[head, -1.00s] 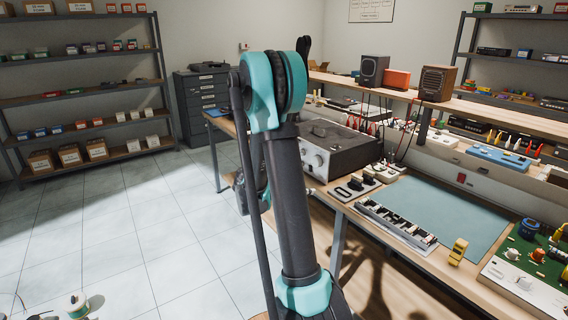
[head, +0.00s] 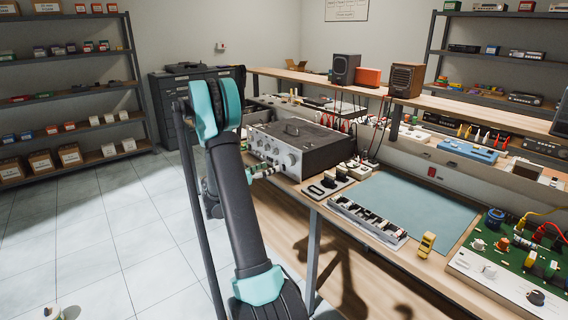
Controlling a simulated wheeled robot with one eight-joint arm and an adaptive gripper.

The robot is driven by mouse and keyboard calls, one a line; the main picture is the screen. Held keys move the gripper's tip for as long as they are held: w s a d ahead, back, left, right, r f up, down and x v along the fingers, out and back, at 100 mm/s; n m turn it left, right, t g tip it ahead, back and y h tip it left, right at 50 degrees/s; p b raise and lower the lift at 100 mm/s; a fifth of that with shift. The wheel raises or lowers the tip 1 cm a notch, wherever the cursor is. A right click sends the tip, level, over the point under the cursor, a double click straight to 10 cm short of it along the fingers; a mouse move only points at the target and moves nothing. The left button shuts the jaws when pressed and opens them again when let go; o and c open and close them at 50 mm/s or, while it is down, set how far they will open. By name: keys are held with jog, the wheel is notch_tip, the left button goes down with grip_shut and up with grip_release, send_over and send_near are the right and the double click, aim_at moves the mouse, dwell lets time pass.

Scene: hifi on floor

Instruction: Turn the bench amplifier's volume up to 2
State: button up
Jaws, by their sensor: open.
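The bench amplifier (head: 318,147) is a dark-topped box with a silver front on the workbench, left of the green mat. Its front faces left, toward my arm. A large round knob (head: 289,160) and smaller controls show on that front. The markings and the knob's setting are too small to read. My gripper (head: 268,170) shows only in part, beyond my arm and just in front of the lower left of the amplifier's front. It is open. I cannot tell whether it touches any knob. My arm hides its base.
The workbench holds a tray of switches (head: 368,219), a green mat (head: 425,204), a yellow item (head: 427,244) and a green circuit board (head: 515,258). A raised shelf (head: 440,104) carries speakers. The tiled floor (head: 90,235) left of the bench is mostly clear.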

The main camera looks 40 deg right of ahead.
aim_at(287, 160)
jog(key=d, duration=0.9)
jog(key=shift+w, duration=0.35)
jog(key=c, duration=1.2)
jog(key=shift+o, duration=0.2)
